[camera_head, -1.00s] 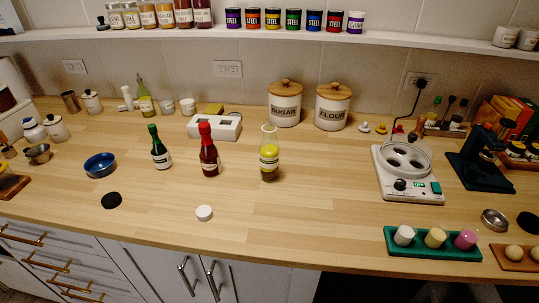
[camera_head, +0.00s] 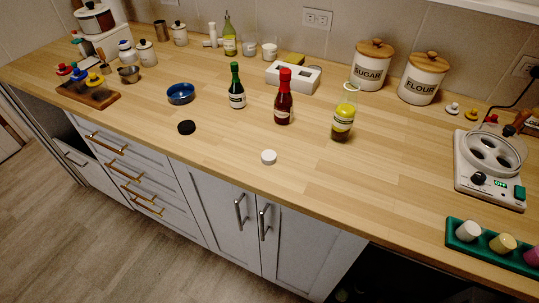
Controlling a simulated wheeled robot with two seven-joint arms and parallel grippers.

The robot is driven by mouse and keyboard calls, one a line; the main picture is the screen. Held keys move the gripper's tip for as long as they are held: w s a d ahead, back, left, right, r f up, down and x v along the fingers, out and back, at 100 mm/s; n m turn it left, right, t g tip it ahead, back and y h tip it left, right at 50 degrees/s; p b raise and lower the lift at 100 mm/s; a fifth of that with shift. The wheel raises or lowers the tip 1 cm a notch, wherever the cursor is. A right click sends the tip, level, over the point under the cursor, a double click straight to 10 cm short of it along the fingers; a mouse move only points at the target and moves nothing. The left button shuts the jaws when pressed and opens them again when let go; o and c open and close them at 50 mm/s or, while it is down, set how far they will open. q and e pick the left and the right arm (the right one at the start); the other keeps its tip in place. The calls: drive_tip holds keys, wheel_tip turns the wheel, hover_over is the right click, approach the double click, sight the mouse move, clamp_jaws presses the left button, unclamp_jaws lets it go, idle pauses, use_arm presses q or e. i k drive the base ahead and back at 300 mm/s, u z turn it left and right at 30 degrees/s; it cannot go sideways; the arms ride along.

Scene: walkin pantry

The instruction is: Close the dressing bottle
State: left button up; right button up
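The dressing bottle (camera_head: 343,115) stands upright on the wooden counter, right of the red sauce bottle. It is clear glass with yellow-green contents and a dark lower layer, and its top looks uncapped. A white round cap (camera_head: 268,157) lies on the counter near the front edge, left of and in front of the dressing bottle. A red bottle (camera_head: 283,98) and a green bottle (camera_head: 236,88) stand to the left, both with tops on. Neither of my grippers shows in the head view.
A black disc (camera_head: 187,127) and a blue bowl (camera_head: 181,93) lie to the left on the counter (camera_head: 380,190). A white holder (camera_head: 293,77) and canisters (camera_head: 372,64) stand behind. A white appliance (camera_head: 488,165) and green tray (camera_head: 490,246) are at right. The counter front around the white cap is clear.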

sight(346, 109)
drive_tip(key=u, duration=1.1)
drive_tip(key=i, duration=0.4)
drive_tip(key=z, duration=1.8)
